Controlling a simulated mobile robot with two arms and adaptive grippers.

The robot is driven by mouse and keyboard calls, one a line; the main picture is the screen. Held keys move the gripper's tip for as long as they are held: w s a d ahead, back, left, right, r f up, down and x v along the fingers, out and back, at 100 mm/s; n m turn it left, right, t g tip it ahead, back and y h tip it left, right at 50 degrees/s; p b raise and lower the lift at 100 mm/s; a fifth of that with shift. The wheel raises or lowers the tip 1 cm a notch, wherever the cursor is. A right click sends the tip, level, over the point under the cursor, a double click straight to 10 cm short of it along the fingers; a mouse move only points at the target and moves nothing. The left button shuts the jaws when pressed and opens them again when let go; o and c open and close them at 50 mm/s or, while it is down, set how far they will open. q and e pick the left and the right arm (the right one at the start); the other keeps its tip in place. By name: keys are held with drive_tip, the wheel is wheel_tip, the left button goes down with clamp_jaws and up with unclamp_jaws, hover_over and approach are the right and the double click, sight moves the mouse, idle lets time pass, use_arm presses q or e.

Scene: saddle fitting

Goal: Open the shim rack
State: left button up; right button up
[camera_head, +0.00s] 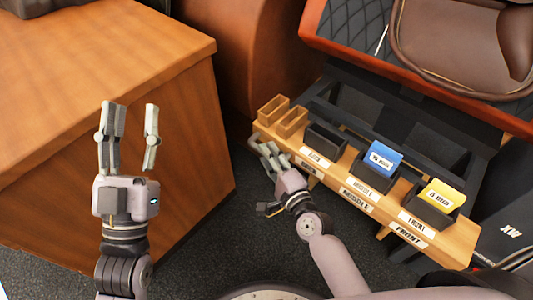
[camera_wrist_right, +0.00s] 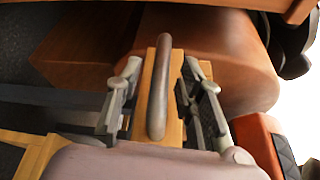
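The shim rack (camera_head: 380,205) is a long wooden shelf with labelled dark bins. My right gripper (camera_head: 263,147) is at its left end, beside the wooden holders. In the right wrist view, a dark rounded handle (camera_wrist_right: 160,85) stands on a narrow wooden panel (camera_wrist_right: 176,108). The fingers of the right gripper (camera_wrist_right: 163,92) are open on either side of the handle, with gaps showing. My left gripper (camera_head: 132,125) is open and empty, raised in front of a wooden cabinet.
A blue shim (camera_head: 384,158) and a yellow shim (camera_head: 443,196) stand in rack bins; a third bin (camera_head: 326,139) looks empty. Two wooden holders (camera_head: 283,115) sit at the rack's left end. The wooden cabinet (camera_head: 130,75) fills the left. A brown saddle (camera_head: 450,40) lies behind.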

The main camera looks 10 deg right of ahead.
drive_tip(key=f+v, duration=0.1)
drive_tip(key=v, duration=0.9)
drive_tip(key=shift+s+r, duration=0.3)
drive_tip(key=shift+r, duration=0.25)
drive_tip(key=shift+d, duration=0.1)
